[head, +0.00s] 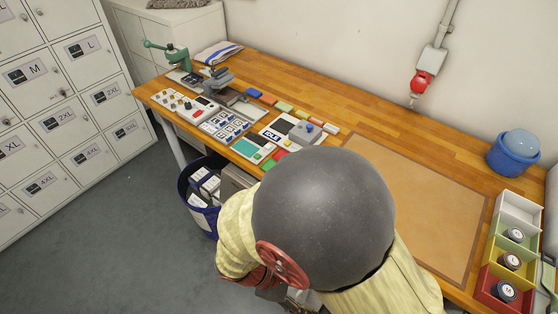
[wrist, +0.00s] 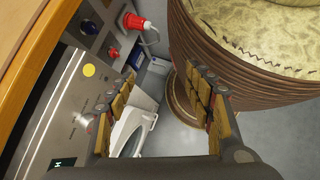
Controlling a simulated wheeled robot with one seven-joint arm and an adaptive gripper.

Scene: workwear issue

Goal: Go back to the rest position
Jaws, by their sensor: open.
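My gripper (wrist: 163,108) shows in the wrist view with its two padded fingers spread wide apart. Nothing is held between them. In the head view my own arm, with a dark grey round joint and yellow cloth cover, stands low in front of the bench and hides most of the gripper. A white object (wrist: 133,128) shows beyond the gap between the fingers.
The wooden bench (head: 365,118) carries small devices at left and a brown mat (head: 425,195). Coloured bins (head: 518,210) and a blue tub (head: 512,160) stand at right. A blue waste bin (head: 203,218) is below the bench. Lockers (head: 88,100) line the left; grey floor is open there.

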